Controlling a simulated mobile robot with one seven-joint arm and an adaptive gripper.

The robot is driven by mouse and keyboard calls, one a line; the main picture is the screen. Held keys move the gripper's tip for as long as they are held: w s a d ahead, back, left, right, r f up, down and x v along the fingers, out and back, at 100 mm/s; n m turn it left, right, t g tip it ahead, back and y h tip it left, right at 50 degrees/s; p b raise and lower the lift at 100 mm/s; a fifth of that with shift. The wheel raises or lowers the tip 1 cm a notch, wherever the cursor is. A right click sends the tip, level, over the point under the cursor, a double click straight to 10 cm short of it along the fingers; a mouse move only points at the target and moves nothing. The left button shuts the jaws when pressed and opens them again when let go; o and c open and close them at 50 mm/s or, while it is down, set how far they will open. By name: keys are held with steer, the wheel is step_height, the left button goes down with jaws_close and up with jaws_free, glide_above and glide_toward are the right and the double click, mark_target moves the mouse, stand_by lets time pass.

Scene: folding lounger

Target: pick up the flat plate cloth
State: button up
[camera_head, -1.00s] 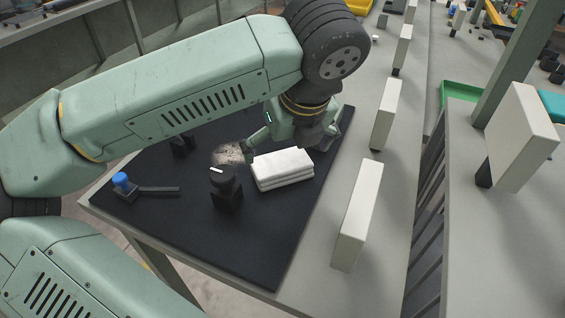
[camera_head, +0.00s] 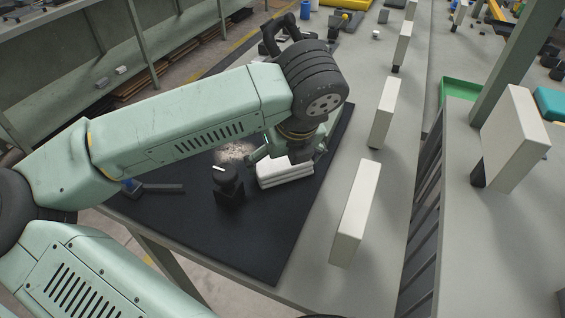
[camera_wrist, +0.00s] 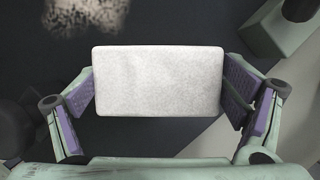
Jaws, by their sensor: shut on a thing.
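The cloth (camera_head: 287,178) is a white, flat, folded block on the black mat, partly covered by my arm from above in the head view. In the wrist view the cloth (camera_wrist: 158,82) fills the middle, as a pale rectangle between the fingers. My gripper (camera_wrist: 160,95) is shut on it, one finger at its left edge and one at its right. In the head view my gripper (camera_head: 284,160) is over the cloth, with its far finger hidden. I cannot tell whether the cloth is clear of the mat.
A black knobbed device (camera_head: 229,190) stands just left of the cloth, near a pale speckled patch (camera_head: 235,152) on the black mat (camera_head: 215,235). A dark-handled tool (camera_head: 160,188) lies farther left. White upright blocks (camera_head: 355,212) line the grey table to the right.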

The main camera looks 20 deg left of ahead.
steer(key=c, duration=0.3)
step_height(320, 180, up, 18)
steer(key=p, duration=0.6)
steer(key=shift+p, duration=0.4)
